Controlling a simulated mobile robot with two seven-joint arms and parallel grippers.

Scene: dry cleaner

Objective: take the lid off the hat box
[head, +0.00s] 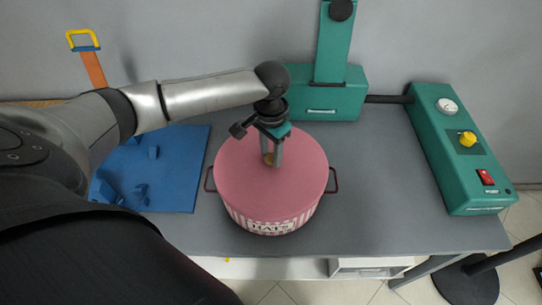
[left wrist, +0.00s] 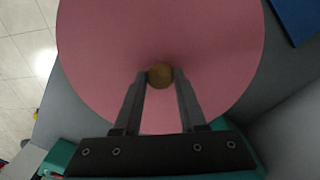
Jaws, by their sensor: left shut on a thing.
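The hat box (head: 269,222) stands on the grey table, striped pink and white with a "HATS" label and a dark handle at each side. Its round pink lid (head: 240,170) is on top of the box; no gap shows between lid and box. My left gripper (head: 270,160) points down at the middle of the lid. In the left wrist view its fingertips (left wrist: 160,76) are shut on the lid's round brownish knob (left wrist: 160,74). The lid (left wrist: 210,50) fills much of that view. My right gripper is not in view.
A blue board (head: 180,180) with small blue pieces lies left of the box. A green machine (head: 335,95) stands behind it, and a green control panel (head: 455,150) with a dial, yellow knob and red switch is at the right. The grey table (head: 400,215) is clear right of the box.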

